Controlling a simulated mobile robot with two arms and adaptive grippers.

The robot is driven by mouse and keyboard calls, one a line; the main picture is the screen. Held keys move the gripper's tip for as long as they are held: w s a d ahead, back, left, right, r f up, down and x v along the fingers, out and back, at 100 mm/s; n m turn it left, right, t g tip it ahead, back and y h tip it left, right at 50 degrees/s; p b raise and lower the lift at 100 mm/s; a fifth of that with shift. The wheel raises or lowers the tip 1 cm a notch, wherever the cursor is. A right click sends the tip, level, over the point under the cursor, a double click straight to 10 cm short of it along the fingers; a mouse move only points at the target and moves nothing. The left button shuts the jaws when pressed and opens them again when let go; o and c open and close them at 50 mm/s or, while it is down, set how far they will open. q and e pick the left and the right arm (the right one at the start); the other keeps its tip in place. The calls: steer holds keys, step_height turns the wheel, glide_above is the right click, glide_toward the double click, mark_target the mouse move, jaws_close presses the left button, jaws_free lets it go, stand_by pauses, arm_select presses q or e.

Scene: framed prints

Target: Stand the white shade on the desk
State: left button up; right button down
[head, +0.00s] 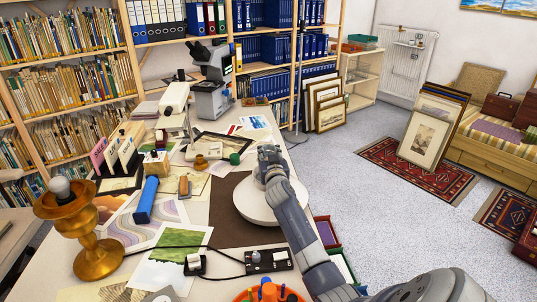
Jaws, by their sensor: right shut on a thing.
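The white shade (252,208) is a pale round form at the right side of the desk (52,268), over a dark brown mat (226,230). My right gripper (268,158) is shut on the shade at its far side, and my right arm covers part of it. I cannot tell whether the shade's underside touches the desk. A gold lamp base (97,258) with a bare bulb stands upright at the desk's left. My left gripper is not in view.
A microscope (212,85) and a white instrument (174,108) stand at the back. A blue roll (146,200), loose prints (176,252) and a letter rack (122,150) crowd the left and middle. A black control box (268,261) with a cable and an orange tool holder (268,293) lie in front.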

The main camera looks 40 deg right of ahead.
steer(key=shift+f, duration=0.1)
steer(key=shift+f, duration=0.15)
steer(key=c, duration=1.2)
jaws_free()
steer(key=shift+f, duration=0.1)
